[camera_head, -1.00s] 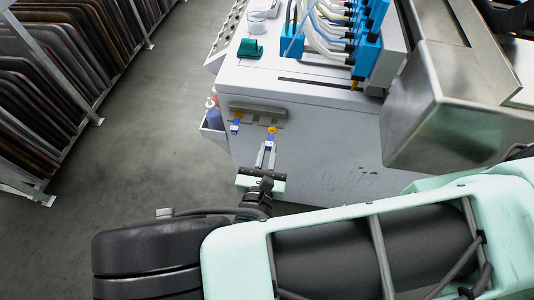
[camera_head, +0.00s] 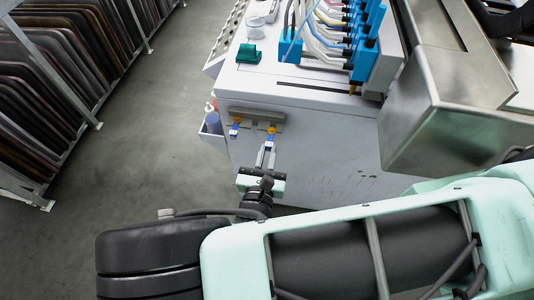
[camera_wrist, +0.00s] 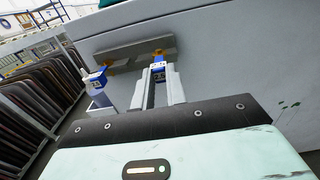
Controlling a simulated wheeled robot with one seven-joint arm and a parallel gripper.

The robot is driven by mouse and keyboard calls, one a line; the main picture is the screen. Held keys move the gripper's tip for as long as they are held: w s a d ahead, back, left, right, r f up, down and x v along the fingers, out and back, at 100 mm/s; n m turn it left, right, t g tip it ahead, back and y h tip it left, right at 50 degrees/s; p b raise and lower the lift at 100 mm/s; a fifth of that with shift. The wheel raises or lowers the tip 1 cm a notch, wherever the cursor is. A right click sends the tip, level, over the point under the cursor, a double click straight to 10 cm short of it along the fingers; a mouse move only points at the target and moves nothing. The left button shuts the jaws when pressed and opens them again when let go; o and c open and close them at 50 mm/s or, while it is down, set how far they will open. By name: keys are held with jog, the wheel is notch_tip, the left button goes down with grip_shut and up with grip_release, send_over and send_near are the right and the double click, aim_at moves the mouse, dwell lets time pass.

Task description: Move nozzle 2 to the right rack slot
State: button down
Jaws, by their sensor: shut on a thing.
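A grey metal rack (camera_head: 256,117) is fixed to the side of the white machine; it also shows in the wrist view (camera_wrist: 115,55). One blue nozzle with an orange top (camera_head: 235,128) hangs at its left end and shows in the wrist view (camera_wrist: 96,79). My gripper (camera_head: 267,150), in the wrist view too (camera_wrist: 157,84), is shut on a second blue nozzle (camera_head: 271,136). This held nozzle (camera_wrist: 158,71) is at the rack's right end, its orange top against or just before the rack edge. I cannot tell if it is seated. Its label is too small to read surely.
The white machine's side (camera_head: 320,150) stands close behind the rack. A steel housing (camera_head: 440,110) juts out at the right. A holder with bottles (camera_head: 212,120) is left of the rack. Shelving with dark panels (camera_head: 45,90) lines the left, with open floor between.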

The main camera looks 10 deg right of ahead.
jog(key=shift+p+x, duration=0.3)
jog(key=shift+x, duration=0.85)
dwell(1.0)
jog(key=shift+f, duration=0.2)
dwell(0.7)
jog(key=c, duration=1.3)
grip_release()
jog(key=shift+c, duration=0.2)
jog(key=b+v, duration=0.1)
jog(key=v, duration=0.6)
jog(key=shift+s+b, duration=0.25)
jog(key=shift+b, duration=0.15)
jog(key=shift+a, duration=0.1)
